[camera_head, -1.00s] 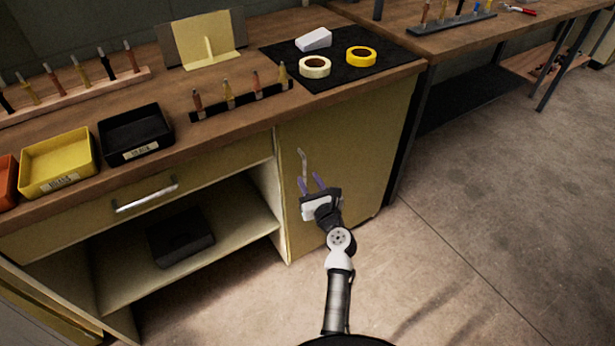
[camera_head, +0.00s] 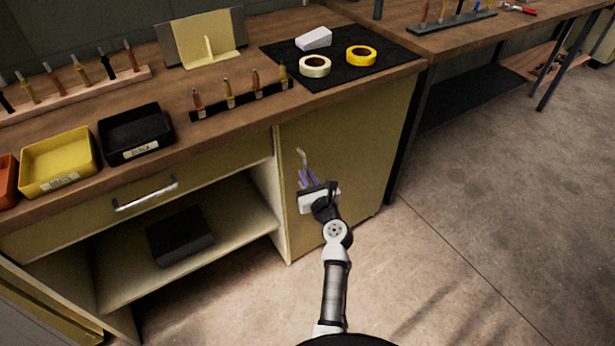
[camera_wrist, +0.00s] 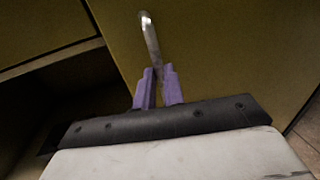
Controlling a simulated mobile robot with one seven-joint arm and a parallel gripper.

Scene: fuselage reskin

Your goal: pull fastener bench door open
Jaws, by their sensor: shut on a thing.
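The fastener bench door (camera_head: 345,150) is the olive-yellow panel under the right end of the bench, and it looks closed. Its upright metal handle (camera_head: 302,157) is near the door's left edge. My gripper (camera_head: 306,178) is at the lower part of the handle, with its purple fingers shut on it. In the wrist view the silver handle (camera_wrist: 150,38) rises from between the two purple fingertips (camera_wrist: 158,76). The lower end of the handle is hidden by the fingers. The door also fills the middle of the wrist view (camera_wrist: 220,50).
Left of the door are a drawer (camera_head: 145,193) with a bar handle and an open shelf (camera_head: 125,275) holding a dark box (camera_head: 180,236). Trays, tape rolls and fastener racks stand on the benchtop (camera_head: 225,125). The concrete floor (camera_head: 470,250) to the right is clear.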

